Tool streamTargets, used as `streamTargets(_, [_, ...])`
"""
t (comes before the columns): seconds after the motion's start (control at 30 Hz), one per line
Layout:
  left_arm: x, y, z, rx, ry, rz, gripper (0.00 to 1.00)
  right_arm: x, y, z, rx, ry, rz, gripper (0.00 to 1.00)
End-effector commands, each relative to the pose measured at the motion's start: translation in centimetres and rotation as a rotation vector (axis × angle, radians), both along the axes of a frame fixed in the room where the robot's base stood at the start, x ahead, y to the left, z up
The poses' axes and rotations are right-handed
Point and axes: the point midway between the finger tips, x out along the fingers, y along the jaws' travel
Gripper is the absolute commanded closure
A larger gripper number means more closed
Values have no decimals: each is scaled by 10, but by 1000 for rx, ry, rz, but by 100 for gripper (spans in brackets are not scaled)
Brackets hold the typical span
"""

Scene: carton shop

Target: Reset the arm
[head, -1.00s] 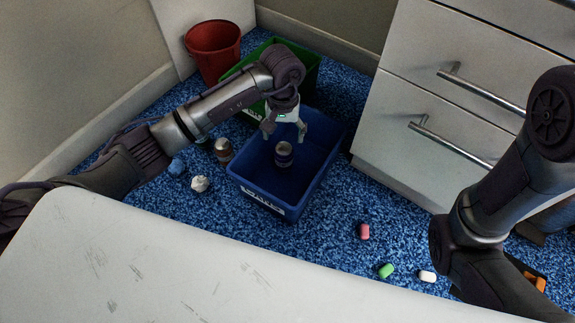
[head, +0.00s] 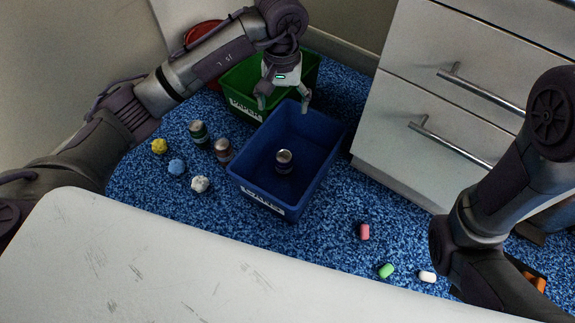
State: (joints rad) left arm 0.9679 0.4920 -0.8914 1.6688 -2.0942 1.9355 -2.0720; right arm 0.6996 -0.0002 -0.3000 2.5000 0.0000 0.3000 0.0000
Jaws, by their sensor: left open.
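My left gripper (head: 284,97) is open and empty. It hangs above the back edge of the blue bin (head: 316,137), in front of the green bin. A can (head: 284,161) is in the blue bin, apart from the gripper. My left arm reaches in from the left, over the carpet.
The green bin (head: 243,108) labelled PAPER stands behind the blue one. A red bin (head: 201,34) is partly hidden by my arm. Two cans (head: 199,133) and crumpled balls (head: 177,166) lie left. Small blocks (head: 364,231) lie right, near white drawers (head: 450,110).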

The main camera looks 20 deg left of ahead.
Motion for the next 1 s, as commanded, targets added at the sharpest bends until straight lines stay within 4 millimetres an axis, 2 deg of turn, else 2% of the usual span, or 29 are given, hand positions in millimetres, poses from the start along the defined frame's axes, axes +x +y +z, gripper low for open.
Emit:
streamTargets(0.13, [0, 0, 9, 0, 0, 0, 16, 0, 0, 0, -1, 0, 0, 60])
streamTargets(0.63, [0, 0, 12, 0, 0, 0, 16, 1, 0, 2, 0, 2, 0, 60])
streamTargets(1.0, [0, 0, 74, 0, 0, 0, 16, 37, -2, 23, 6, 114, 5, 60])
